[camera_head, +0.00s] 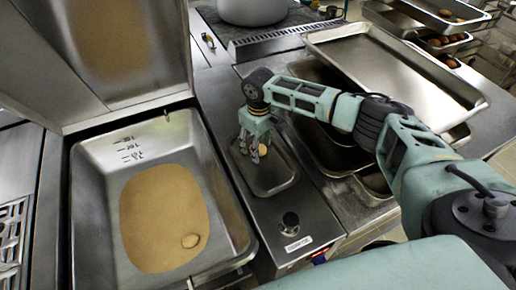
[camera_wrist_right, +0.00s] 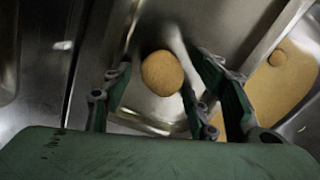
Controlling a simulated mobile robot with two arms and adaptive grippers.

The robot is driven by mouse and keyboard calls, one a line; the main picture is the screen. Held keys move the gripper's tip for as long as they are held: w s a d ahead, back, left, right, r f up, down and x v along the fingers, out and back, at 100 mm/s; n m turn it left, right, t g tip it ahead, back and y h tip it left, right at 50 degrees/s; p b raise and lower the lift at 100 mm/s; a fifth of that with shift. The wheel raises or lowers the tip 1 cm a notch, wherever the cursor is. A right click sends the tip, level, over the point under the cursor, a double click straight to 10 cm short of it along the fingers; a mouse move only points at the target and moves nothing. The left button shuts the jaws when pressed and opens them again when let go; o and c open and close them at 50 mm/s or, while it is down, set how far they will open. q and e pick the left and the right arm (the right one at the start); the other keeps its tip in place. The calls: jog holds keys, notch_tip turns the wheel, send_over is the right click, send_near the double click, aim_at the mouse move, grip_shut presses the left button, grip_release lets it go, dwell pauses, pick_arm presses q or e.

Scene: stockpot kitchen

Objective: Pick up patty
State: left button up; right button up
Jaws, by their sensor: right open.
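A round tan patty (camera_wrist_right: 162,73) shows in the right wrist view, between the two fingers of my right gripper (camera_wrist_right: 165,66). In the head view the patty (camera_head: 262,150) is partly hidden by the fingers. It is in or just above a small steel pan (camera_head: 275,180). My right gripper (camera_head: 254,148) points down over that pan, open, with its fingers on either side of the patty. I cannot tell whether they touch it. A second patty (camera_head: 190,240) lies in the brown liquid of the large cooking basin (camera_head: 90,195). My left gripper is not in view.
The basin's raised lid (camera_head: 110,50) stands behind it. A control knob (camera_head: 290,220) sits in front of the small pan. A pot (camera_head: 252,10) stands at the back, and trays with round items (camera_head: 445,40) at the far right.

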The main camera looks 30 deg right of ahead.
jog(key=c, duration=1.1)
jog(key=shift+c, duration=0.2)
